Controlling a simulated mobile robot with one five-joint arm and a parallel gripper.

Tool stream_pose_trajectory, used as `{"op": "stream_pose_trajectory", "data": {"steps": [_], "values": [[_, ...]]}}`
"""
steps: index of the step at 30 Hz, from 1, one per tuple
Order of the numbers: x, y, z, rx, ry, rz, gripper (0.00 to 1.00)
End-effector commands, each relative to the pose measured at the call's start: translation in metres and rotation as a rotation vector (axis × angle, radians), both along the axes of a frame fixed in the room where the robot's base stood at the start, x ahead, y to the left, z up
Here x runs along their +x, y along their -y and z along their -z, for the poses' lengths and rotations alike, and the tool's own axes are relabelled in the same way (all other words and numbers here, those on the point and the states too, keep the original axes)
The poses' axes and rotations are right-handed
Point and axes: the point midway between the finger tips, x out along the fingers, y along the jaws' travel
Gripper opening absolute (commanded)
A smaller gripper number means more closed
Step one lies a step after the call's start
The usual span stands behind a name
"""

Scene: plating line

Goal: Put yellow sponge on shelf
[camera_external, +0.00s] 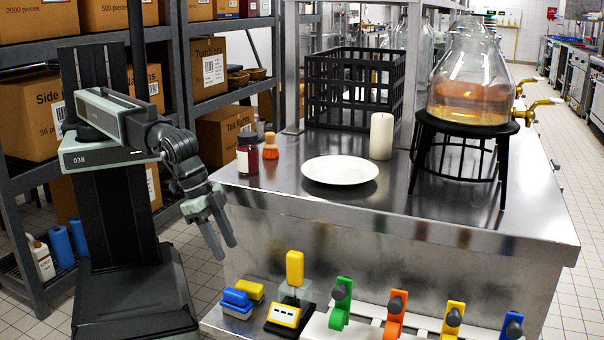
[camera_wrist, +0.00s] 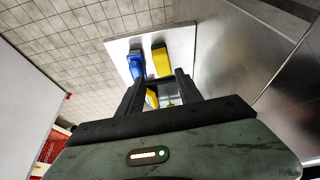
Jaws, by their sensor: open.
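A yellow sponge (camera_external: 249,290) lies beside a blue sponge (camera_external: 236,298) on the low ledge at the front of the metal counter. In the wrist view the yellow sponge (camera_wrist: 162,62) lies just right of the blue one (camera_wrist: 137,65), beyond my fingers. My gripper (camera_external: 226,249) is open and empty, pointing down above and to the left of the sponges, apart from them. In the wrist view my gripper (camera_wrist: 160,84) shows part of another yellow thing (camera_wrist: 151,98) between its fingers, farther off. I cannot tell which shelf the task means.
A small device with an upright yellow block (camera_external: 294,268) stands right of the sponges. Several coloured clips (camera_external: 341,303) line the ledge. The counter holds a white plate (camera_external: 340,170), candle (camera_external: 381,136), jar (camera_external: 247,153) and black crate (camera_external: 355,88). Shelving with boxes (camera_external: 225,135) stands at left.

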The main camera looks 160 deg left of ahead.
Motion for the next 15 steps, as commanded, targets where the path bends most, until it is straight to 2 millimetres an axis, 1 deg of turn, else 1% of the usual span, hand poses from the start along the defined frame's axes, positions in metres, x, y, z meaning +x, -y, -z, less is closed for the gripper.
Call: {"op": "stream_pose_trajectory", "data": {"steps": [2,3,5,6,8,9,12,13,15], "values": [[-0.008,0.039,0.003,-0.017,-0.037,0.083,0.42],[-0.016,0.070,0.006,-0.032,-0.070,0.152,0.42],[-0.033,0.123,0.010,-0.059,-0.130,0.286,0.42],[-0.046,0.159,0.012,-0.077,-0.172,0.379,0.42],[-0.068,0.205,0.015,-0.103,-0.232,0.516,0.42],[-0.083,0.232,0.016,-0.119,-0.267,0.599,0.42],[-0.111,0.277,0.017,-0.150,-0.331,0.755,0.42],[-0.117,0.286,0.017,-0.156,-0.344,0.784,0.42],[-0.123,0.296,0.017,-0.165,-0.359,0.825,0.42]]}}
